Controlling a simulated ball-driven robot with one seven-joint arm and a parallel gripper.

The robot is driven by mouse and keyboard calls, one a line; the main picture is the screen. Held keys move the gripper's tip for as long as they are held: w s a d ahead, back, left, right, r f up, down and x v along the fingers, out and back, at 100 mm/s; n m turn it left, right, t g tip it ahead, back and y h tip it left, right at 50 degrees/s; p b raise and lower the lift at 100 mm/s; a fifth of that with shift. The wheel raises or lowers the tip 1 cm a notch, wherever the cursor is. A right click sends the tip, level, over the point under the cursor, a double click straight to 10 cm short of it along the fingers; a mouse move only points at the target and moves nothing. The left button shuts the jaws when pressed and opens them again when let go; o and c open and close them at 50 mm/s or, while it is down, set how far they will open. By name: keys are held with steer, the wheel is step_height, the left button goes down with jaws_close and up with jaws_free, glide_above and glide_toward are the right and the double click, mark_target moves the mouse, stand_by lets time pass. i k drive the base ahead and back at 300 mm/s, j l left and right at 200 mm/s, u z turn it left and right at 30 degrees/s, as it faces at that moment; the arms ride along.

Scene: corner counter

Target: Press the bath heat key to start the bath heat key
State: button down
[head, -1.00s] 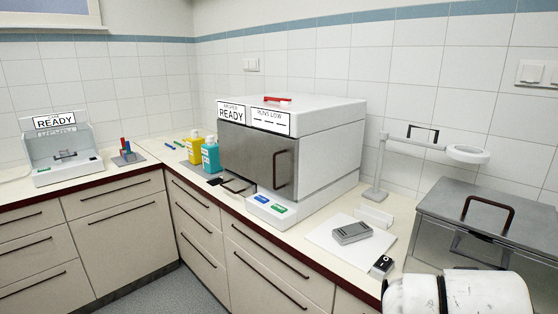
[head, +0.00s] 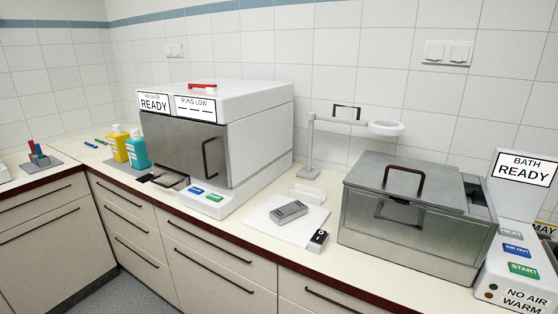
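The bath (head: 410,225) is a grey metal box with a dark handle on its lid, at the right of the counter in the head view. Its control panel (head: 499,282) stands at the far right edge. A sign on it reads "BATH READY" (head: 522,170). Below the sign are a grey key marked HEAT (head: 510,233), a blue key marked AIR OUT (head: 516,250) and a green key marked START (head: 523,268). A label at the panel's foot reads "NO AIR WARM". My gripper is not in view.
A white washer (head: 225,140) with a "READY" sign stands mid-counter, with blue and green keys at its front. A white mat (head: 270,226) holds a grey device (head: 289,211). A small black-and-white switch (head: 318,240) lies beside it.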

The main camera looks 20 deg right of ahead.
mark_target(502, 231)
steer(key=z, duration=1.3)
